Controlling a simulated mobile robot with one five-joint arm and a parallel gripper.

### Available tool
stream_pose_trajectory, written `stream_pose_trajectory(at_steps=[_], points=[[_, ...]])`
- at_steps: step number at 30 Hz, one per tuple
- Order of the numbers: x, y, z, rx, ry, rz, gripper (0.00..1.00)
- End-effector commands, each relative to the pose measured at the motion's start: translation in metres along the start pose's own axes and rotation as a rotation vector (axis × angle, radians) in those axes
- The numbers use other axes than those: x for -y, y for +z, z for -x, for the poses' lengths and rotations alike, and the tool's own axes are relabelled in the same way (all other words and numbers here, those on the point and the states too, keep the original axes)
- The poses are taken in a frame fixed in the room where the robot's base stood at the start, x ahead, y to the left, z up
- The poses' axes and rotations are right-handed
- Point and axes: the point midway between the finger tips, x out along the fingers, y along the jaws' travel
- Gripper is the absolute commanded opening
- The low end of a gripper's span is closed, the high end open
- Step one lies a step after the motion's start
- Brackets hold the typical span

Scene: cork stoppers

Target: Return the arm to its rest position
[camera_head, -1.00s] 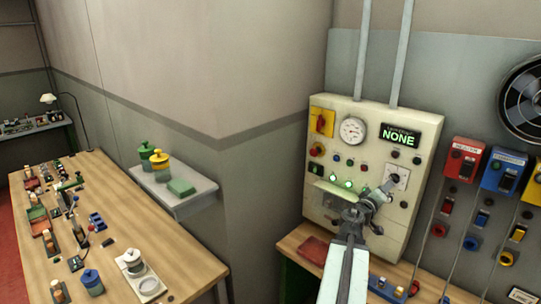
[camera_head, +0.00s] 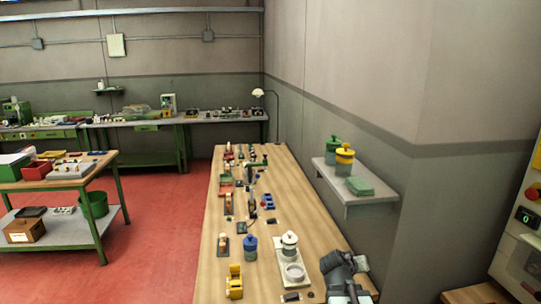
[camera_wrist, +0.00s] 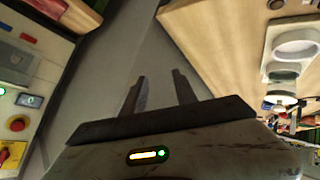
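My gripper (camera_wrist: 158,88) shows in the wrist view with its two fingers apart and nothing between them; grey floor or wall lies beyond. In the head view my gripper (camera_head: 346,264) is at the bottom, over the near right corner of the long wooden bench (camera_head: 255,194). Its fingers are too small to make out there. A white-lidded jar (camera_head: 290,243) and a white holder with a ring (camera_head: 293,273) stand on the bench just left of it. No cork stopper is clear to me in the gripper.
A wall shelf (camera_head: 352,197) with green and yellow jars juts out above the bench's right side. The cream control panel (camera_head: 520,262) is at the right edge. Red floor (camera_head: 165,230) is open left of the bench. A green-legged cart (camera_head: 68,180) stands further left.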

Motion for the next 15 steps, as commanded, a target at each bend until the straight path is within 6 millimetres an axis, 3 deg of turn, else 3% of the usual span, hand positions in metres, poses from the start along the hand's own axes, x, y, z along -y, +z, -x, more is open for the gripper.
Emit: stream_pose_trajectory(at_steps=[1,3,6,10,12,15], points=[[0.041,0.020,0.008,0.064,-0.074,0.007,0.35],[0.088,0.050,0.026,0.184,-0.186,0.022,0.35],[0.134,0.096,0.059,0.382,-0.351,0.051,0.35],[0.161,0.140,0.100,0.599,-0.538,0.109,0.35],[0.166,0.152,0.115,0.660,-0.594,0.147,0.35],[0.163,0.160,0.121,0.691,-0.611,0.194,0.35]])
